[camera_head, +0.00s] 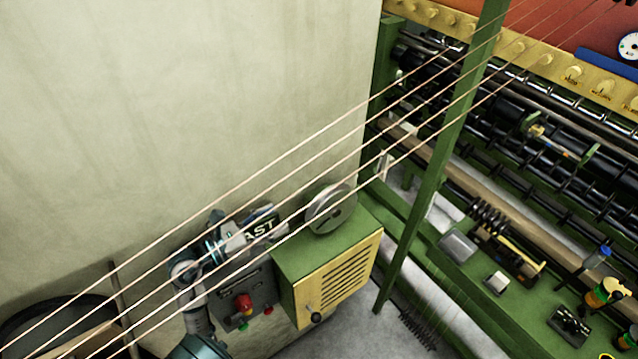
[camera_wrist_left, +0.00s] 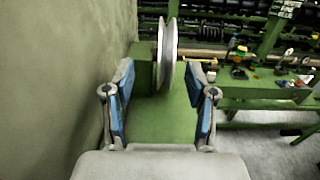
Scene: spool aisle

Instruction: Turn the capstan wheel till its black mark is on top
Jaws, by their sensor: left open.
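The capstan wheel (camera_head: 330,208) is a grey metal disc on top of the green box (camera_head: 305,262) beside the wall. In the left wrist view the wheel (camera_wrist_left: 167,55) stands upright, nearly edge-on, and shows a rim with a groove. I cannot make out its black mark in either view. My left gripper (camera_head: 272,222) is just left of the wheel in the head view, partly behind the yarns. In the wrist view my left gripper (camera_wrist_left: 160,78) is open, with its blue-padded fingers apart on both sides of the wheel's line. It holds nothing. My right gripper is out of view.
Several pale yarns (camera_head: 215,208) run diagonally across the head view. A pale wall (camera_head: 180,100) stands close on the left. A green post (camera_head: 440,160) and machine bench stand right. A control box with a red button (camera_head: 243,302) sits below my left arm.

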